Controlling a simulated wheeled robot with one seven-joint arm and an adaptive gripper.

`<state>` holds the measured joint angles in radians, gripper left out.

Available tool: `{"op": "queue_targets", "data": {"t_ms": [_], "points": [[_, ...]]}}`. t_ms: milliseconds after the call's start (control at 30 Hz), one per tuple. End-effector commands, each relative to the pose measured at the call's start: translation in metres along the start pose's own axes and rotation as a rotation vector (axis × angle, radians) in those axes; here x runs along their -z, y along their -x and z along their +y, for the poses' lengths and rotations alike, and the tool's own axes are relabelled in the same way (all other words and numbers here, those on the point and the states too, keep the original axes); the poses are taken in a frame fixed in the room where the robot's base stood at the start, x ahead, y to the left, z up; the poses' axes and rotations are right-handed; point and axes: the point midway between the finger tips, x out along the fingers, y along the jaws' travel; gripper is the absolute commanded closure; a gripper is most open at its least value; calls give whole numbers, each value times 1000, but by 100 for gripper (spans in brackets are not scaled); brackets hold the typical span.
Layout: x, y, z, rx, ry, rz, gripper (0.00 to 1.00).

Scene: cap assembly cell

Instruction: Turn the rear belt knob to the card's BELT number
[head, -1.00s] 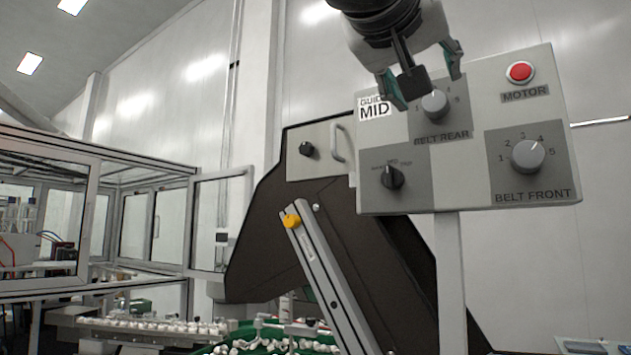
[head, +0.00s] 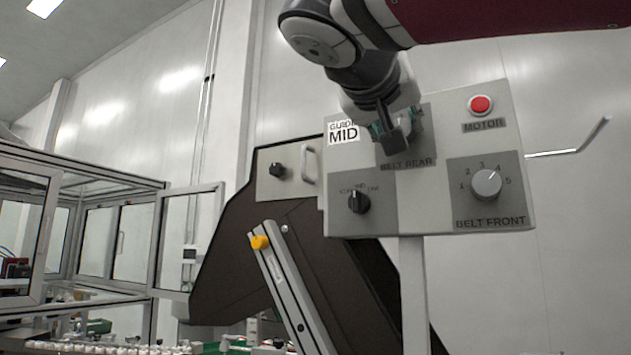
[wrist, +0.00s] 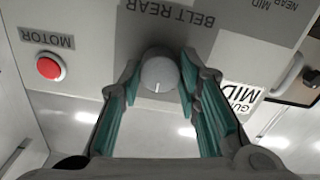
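My gripper (wrist: 161,68) is open, with one green-padded finger on each side of the knob. I cannot tell whether either finger touches it. In the head view my gripper (head: 391,132) covers the rear knob and most of its scale. A white card reading GUIDE MID (head: 343,133) is on the panel's upper left; no BELT number is readable on it.
The control panel (head: 450,130) also carries a red MOTOR button (head: 480,105), a BELT FRONT knob (head: 486,184) with its mark toward 4, and a black guide selector (head: 358,202) below the rear knob. A dark conveyor housing (head: 235,235) stands behind, left of the panel.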

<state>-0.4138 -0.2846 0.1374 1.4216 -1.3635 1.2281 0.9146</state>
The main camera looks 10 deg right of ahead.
Motion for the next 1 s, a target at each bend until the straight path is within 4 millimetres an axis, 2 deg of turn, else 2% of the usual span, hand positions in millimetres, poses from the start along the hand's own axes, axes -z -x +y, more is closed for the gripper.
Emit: {"op": "queue_targets", "data": {"t_ms": [367,1000], "points": [[-2,-1,-1,-1,-52,1,97],[-3,-1,0,-2,-513,1,97]]}}
